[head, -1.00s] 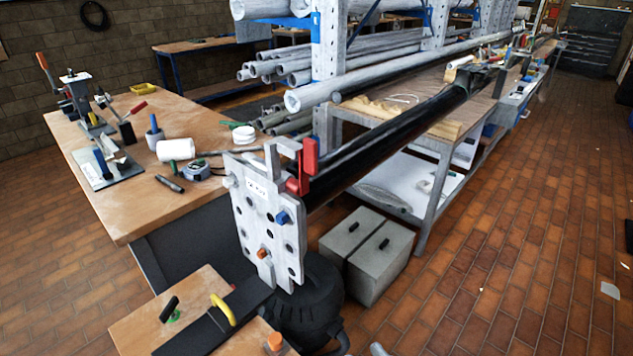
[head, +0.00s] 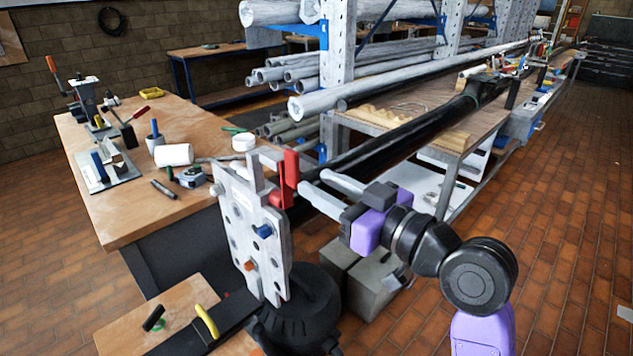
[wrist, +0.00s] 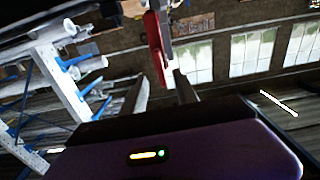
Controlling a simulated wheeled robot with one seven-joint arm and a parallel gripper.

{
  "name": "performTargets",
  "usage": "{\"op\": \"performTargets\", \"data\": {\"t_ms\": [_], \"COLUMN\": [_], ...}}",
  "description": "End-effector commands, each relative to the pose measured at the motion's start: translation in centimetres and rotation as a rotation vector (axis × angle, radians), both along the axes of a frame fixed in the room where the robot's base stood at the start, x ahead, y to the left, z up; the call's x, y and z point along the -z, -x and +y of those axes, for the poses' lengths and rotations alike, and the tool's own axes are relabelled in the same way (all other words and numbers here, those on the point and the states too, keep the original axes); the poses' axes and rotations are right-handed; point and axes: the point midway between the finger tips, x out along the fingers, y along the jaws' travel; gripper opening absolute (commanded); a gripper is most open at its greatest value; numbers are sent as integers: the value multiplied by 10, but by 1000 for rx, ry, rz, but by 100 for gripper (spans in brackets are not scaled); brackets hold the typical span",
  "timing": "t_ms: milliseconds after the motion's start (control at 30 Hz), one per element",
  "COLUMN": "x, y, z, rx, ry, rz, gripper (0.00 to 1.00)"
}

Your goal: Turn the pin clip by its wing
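The red pin clip (head: 286,182) stands upright at the top right edge of the grey flange plate (head: 245,225), beside a grey upright tab. In the wrist view the red clip (wrist: 157,48) hangs down from the top, ahead of my fingers. My gripper (head: 313,182), with a purple body, comes from the right. Its two grey fingers are apart and empty, their tips just right of the clip. In the wrist view the gripper (wrist: 160,84) also shows its fingers spread, with the clip's end near the gap between the tips. Whether anything touches is unclear.
A black mast (head: 400,133) runs back from behind the plate. A wooden bench (head: 120,205) with tools is at left. A small board (head: 175,325) with a yellow handle is in front. Grey blocks (head: 372,280) stand below my gripper. The brick floor at right is clear.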

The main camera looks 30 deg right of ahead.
Motion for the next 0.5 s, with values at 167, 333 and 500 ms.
{"op": "performTargets", "data": {"t_ms": [167, 333, 500], "x": [-1, 0, 0], "y": [-9, -24, -39], "z": [3, 8, 13], "rx": [-2, -2, 0], "ry": [0, 0, -1], "rz": [0, 0, 0], "gripper": [36, 36, 36]}}
